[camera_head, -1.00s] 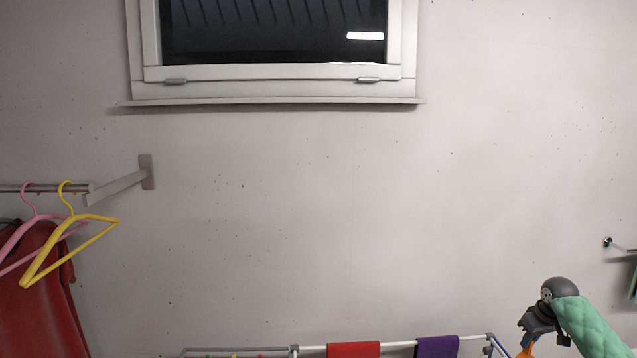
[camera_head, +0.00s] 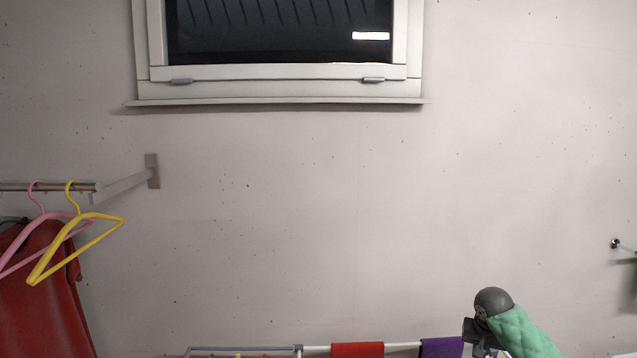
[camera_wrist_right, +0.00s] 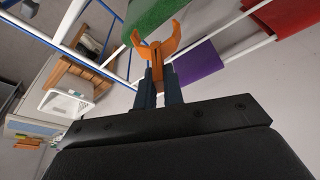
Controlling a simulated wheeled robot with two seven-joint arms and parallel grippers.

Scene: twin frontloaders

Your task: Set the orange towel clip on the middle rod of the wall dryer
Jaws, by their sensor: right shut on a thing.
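The orange towel clip (camera_wrist_right: 155,50) is held between the two dark fingers of my right gripper (camera_wrist_right: 158,85) in the right wrist view, its open prongs pointing away from the gripper. In the head view my right gripper (camera_head: 482,345) is at the lower right edge, beside the purple towel; the clip is out of sight there. The wall dryer (camera_head: 245,348) shows only its top along the bottom edge. Its white rods (camera_wrist_right: 235,48) cross the right wrist view near the clip. I cannot tell which is the middle rod, or whether the clip touches one. My left gripper is not in view.
Red (camera_head: 357,350) and purple (camera_head: 441,348) towels hang on the dryer; a green cloth (camera_wrist_right: 155,18) is close behind the clip. Hangers (camera_head: 75,240) and a red garment (camera_head: 38,300) hang at the left. A white basket (camera_wrist_right: 65,105) stands on the wrist view's left. The middle wall is clear.

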